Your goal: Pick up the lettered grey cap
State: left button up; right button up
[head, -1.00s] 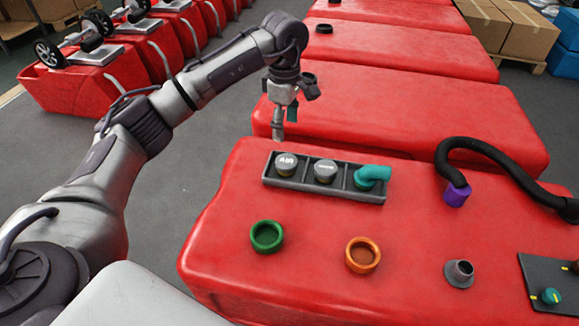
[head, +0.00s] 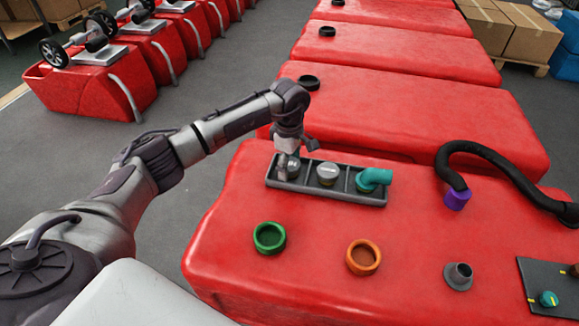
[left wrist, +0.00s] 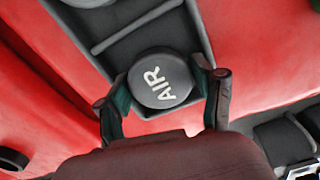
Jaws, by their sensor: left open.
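The grey cap (left wrist: 152,90) lettered AIR sits in the end compartment of the dark grey tray (head: 322,191), at the tray's left end in the head view. There my gripper partly hides it. My left gripper (left wrist: 162,76) is open, with one finger on each side of the AIR cap in the left wrist view. A gap shows beside the cap; I cannot tell whether either finger touches it. A second grey cap (head: 327,172) sits in the middle compartment, its lettering too small to read. My right gripper is out of view.
A teal elbow (head: 374,177) sits in the tray's right compartment. A green ring (head: 269,250), an orange ring (head: 363,270) and a grey flanged fitting (head: 458,277) are on the red tank (head: 320,225) in front. A black hose (head: 500,164) with a purple end (head: 457,198) lies right.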

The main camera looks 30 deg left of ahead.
pick_arm(q)
jog(key=c, duration=0.6)
jog(key=shift+r, duration=0.1)
